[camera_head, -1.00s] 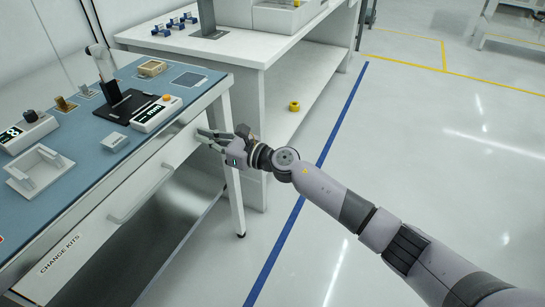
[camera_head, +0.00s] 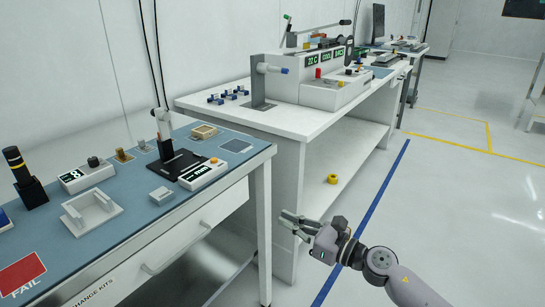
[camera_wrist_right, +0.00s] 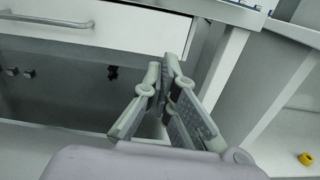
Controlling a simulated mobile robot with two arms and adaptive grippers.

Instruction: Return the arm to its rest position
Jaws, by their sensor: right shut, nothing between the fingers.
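My right gripper (camera_head: 287,219) is in the lower middle of the head view, empty, at the end of my grey right arm (camera_head: 405,285). Its fingers point left, toward the right front leg of the blue-topped bench (camera_head: 140,228). In the right wrist view the fingertips (camera_wrist_right: 167,66) meet with nothing between them. Behind them that view shows the white drawer front (camera_wrist_right: 110,22) and the bench leg (camera_wrist_right: 224,75). I cannot tell the exact gap to the leg. My left gripper is not in view.
The bench holds a black stand (camera_head: 178,164), a white tray (camera_head: 92,212) and a red FAIL plate (camera_head: 20,272). A second white bench (camera_head: 300,125) carries a machine. A yellow ring (camera_head: 332,179) lies on its lower shelf. Open floor (camera_head: 440,200) is to the right.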

